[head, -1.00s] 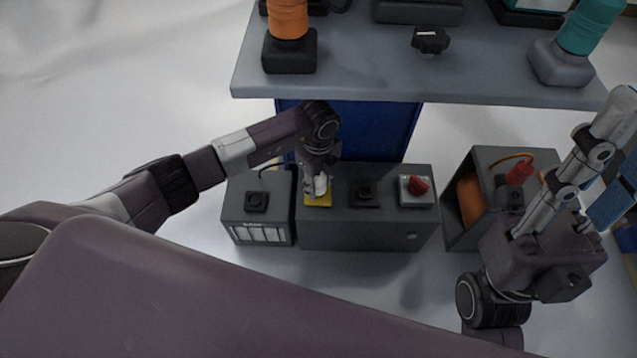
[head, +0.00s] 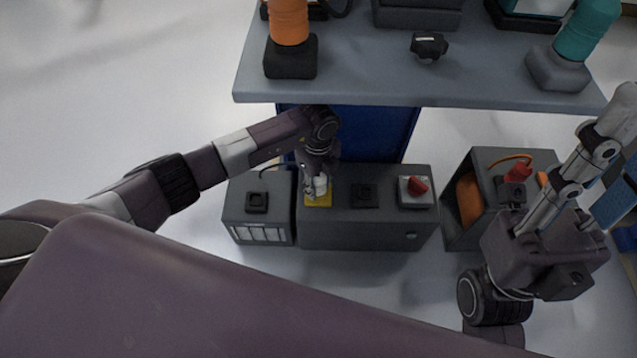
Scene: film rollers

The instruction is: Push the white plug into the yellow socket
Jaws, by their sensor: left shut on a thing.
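The yellow socket (head: 318,201) is a flat square on top of a long dark grey box, near its left end. The white plug (head: 320,186) stands about upright over the socket and appears to touch it. How deep it sits cannot be told. My left gripper (head: 314,188) reaches down from behind and is shut on the plug, with its fingers partly hiding it. My right arm and gripper (head: 545,245) are at the right, in front of an open grey box, away from the socket. Whether the right gripper is open or shut cannot be made out.
The long box (head: 368,235) also carries a black square socket (head: 364,195) and a red knob (head: 417,186). A smaller grey box (head: 258,215) stands close on its left. Behind is a raised grey table (head: 370,75) holding an orange-topped device (head: 290,45).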

